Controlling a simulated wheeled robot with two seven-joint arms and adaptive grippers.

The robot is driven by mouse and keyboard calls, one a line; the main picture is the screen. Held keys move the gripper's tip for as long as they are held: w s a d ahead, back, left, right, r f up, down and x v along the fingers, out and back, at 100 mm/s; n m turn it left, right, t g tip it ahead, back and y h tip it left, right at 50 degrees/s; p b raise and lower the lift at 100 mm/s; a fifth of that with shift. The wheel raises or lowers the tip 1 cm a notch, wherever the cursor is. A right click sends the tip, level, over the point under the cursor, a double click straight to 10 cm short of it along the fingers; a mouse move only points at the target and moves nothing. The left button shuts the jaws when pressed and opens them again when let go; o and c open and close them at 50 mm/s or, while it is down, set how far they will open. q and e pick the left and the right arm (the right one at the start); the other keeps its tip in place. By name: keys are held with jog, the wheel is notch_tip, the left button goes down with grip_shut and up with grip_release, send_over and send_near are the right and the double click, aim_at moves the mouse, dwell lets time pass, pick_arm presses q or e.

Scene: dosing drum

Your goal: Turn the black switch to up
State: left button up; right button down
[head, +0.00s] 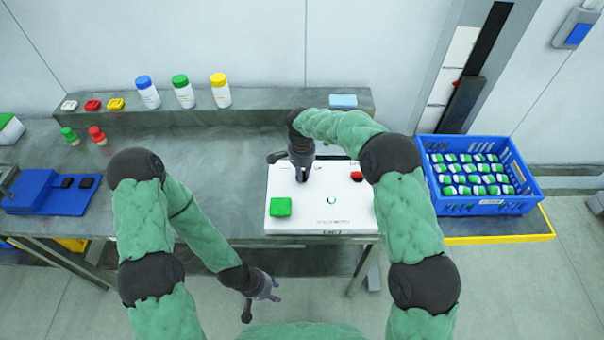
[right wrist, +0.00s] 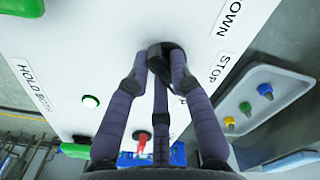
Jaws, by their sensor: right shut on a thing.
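The white control panel (head: 300,212) lies on the bench in the head view. The black switch (right wrist: 160,49) stands on this panel in the right wrist view, partly hidden by the fingers. My right gripper (right wrist: 161,66) is shut on the black switch from its sides; in the head view the gripper (head: 302,174) is over the panel's upper left part and hides the switch. The switch's exact angle cannot be told. My left gripper (head: 261,307) is open and empty, low in front of the bench.
A blue crate (head: 490,208) of green-capped items stands to the right. Bottles (head: 184,95) stand on the rear shelf. A blue tray (head: 65,200) lies at left.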

jog(key=shift+r, duration=0.1)
dwell(0.4)
jog(key=c, duration=1.1)
grip_release()
notch_tip(320, 180, up, 12)
